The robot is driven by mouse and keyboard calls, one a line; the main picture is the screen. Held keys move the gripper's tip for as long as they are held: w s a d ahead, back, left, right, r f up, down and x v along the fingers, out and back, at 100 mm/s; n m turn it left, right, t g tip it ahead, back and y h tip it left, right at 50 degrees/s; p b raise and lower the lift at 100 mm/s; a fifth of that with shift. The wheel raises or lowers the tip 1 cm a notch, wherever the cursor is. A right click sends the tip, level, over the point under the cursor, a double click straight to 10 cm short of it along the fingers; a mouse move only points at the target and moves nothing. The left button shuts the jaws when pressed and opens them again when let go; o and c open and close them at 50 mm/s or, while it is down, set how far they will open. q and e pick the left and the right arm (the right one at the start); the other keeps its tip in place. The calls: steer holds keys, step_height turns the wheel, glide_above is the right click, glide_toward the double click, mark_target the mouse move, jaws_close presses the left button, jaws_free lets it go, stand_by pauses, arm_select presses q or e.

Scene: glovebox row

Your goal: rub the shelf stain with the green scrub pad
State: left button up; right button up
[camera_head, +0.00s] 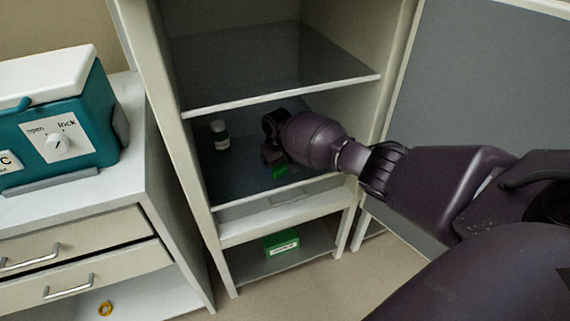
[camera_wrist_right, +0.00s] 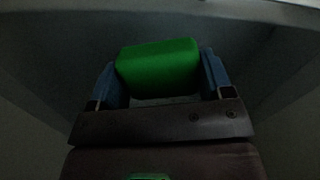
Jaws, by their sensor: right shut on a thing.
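The green scrub pad (camera_wrist_right: 158,67) is held between the two fingers of my right gripper (camera_wrist_right: 160,80) in the right wrist view. In the head view the right gripper (camera_head: 272,158) reaches into the open cabinet, and the green pad (camera_head: 281,172) shows low under it, close to the dark shelf (camera_head: 235,178). I cannot tell whether the pad touches the shelf. I cannot make out the stain; the gripper and pad may cover it. My left gripper is not in view.
A small white-capped bottle (camera_head: 220,135) stands on the same shelf, left of my gripper. An upper shelf (camera_head: 270,95) lies above the arm. A green box (camera_head: 281,243) sits at the bottom. A teal cooler (camera_head: 60,120) stands on the drawer unit at left.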

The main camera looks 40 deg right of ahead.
steer(key=shift+w+a+r, duration=0.1)
steer(key=shift+w+a, duration=0.2)
steer(key=shift+a, duration=0.75)
steer(key=shift+w+a, duration=0.25)
steer(key=shift+a, duration=0.8)
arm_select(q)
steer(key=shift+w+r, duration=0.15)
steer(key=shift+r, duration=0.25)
arm_select(e)
steer(key=shift+d, duration=0.1)
